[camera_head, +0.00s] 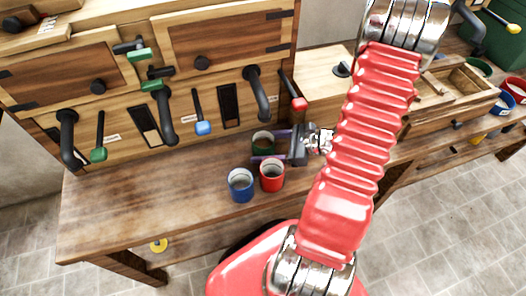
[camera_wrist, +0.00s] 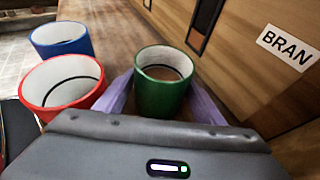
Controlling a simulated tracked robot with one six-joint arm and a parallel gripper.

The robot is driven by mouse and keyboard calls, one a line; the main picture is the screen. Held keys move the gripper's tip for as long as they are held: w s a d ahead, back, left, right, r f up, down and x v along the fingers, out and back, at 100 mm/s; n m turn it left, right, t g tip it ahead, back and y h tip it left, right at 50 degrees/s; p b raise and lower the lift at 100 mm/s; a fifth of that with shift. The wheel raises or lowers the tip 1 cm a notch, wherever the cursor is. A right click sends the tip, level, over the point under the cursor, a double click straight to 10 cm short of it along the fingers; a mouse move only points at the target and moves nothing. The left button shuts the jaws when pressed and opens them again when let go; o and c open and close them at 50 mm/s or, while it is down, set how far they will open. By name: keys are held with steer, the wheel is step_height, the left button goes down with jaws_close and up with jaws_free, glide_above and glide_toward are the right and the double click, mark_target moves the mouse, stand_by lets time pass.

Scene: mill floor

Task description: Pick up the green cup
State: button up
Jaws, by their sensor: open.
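The green cup (camera_head: 263,145) stands upright on the wooden bench in the head view, close to the cabinet front. In the wrist view the green cup (camera_wrist: 161,98) is upright with its open rim up. My gripper (camera_head: 268,145) reaches in from the right with its purple fingers. In the wrist view the fingers (camera_wrist: 161,97) are open, one on each side of the green cup. I cannot tell whether either finger touches it. The gripper body hides the cup's lower near side.
A red cup (camera_head: 272,177) stands just beside the gripper's near finger, and a blue cup (camera_head: 241,186) stands left of it. The cabinet (camera_head: 190,90) with levers rises behind. The bench (camera_head: 130,200) is clear on the left.

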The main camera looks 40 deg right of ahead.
steer(key=shift+c, duration=0.5)
steer(key=c, duration=0.9)
steer(key=shift+o, duration=0.2)
steer(key=shift+r, duration=0.15)
